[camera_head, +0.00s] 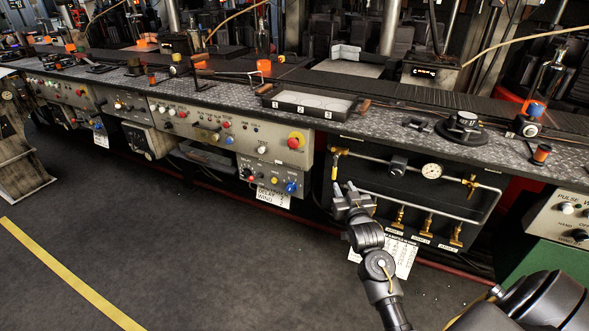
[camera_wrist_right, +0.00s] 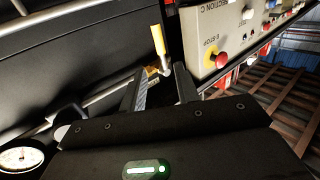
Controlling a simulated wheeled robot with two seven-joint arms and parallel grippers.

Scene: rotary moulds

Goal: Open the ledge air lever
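A brass-yellow lever (camera_head: 336,162) sits at the upper left corner of the pipework on the dark air panel. In the right wrist view the yellow lever (camera_wrist_right: 158,40) stands nearly upright above a pale pipe fitting. My right gripper (camera_head: 346,187) is just below the lever in the head view. In the wrist view my right gripper (camera_wrist_right: 161,72) has its two fingers apart, with nothing held. The fitting under the lever shows between and beyond the fingertips; I cannot tell whether they touch it. My left gripper is not in view.
A pressure gauge (camera_head: 432,171) and several lower brass valves, one of them here (camera_head: 398,218), share the panel. A control box (camera_head: 290,141) with a red knob is left of it. The ledge (camera_head: 400,130) overhangs the panel. The floor (camera_head: 200,250) in front is clear.

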